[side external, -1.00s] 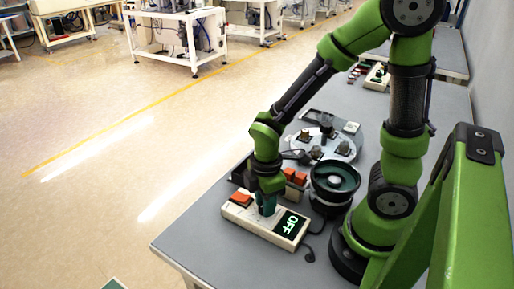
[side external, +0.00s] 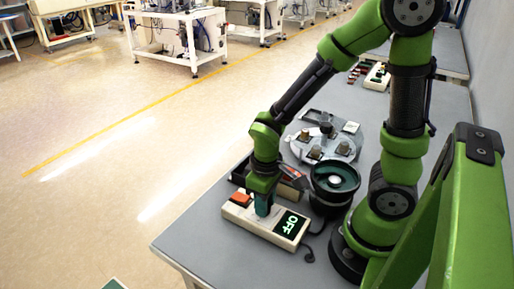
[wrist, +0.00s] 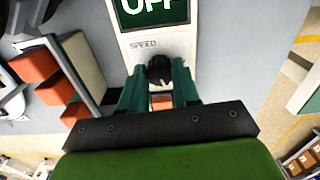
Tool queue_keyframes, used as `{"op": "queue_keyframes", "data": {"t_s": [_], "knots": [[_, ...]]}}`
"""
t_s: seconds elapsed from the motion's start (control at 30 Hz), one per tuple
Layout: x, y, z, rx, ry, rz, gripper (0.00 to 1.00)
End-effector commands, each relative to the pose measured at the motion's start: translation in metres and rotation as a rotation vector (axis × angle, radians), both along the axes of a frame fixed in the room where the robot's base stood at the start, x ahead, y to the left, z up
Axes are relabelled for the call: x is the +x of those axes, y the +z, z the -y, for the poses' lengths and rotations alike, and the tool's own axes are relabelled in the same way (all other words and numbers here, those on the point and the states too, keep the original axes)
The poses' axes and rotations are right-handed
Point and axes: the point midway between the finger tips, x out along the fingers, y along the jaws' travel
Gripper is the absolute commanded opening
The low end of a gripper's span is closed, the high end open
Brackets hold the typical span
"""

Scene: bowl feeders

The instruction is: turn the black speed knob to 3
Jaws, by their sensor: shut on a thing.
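The black speed knob (wrist: 159,68) sits on the cream control box (side external: 238,218) below the printed word SPEED in the wrist view. My gripper (wrist: 158,78) is shut on the knob, with a green finger on each side of it. In the side view my gripper (side external: 263,205) points down onto the box, and its fingers hide the knob. The box's display (side external: 291,225) reads OFF. A red-orange switch (side external: 240,199) is at the box's left end. The knob's pointer and any scale marks are too small or hidden to read.
A black bowl feeder with a green inside (side external: 335,178) stands just behind the box. A dark bin (side external: 240,172) with red-orange blocks (wrist: 37,64) lies close beside the box. A round plate with fixtures (side external: 300,150) is farther back. The grey table (side external: 190,240) is clear at front left.

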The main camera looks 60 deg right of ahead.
Motion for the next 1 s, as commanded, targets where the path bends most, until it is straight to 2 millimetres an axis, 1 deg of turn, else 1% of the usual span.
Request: {"op": "queue_keyframes", "data": {"t_s": [0.6,1.0], "knots": [[0.0007,0.0011,-0.0005,0.001,-0.587,0.001,0.01],[0.0009,0.0011,-0.0008,0.002,-0.912,0.001,0.01]]}}
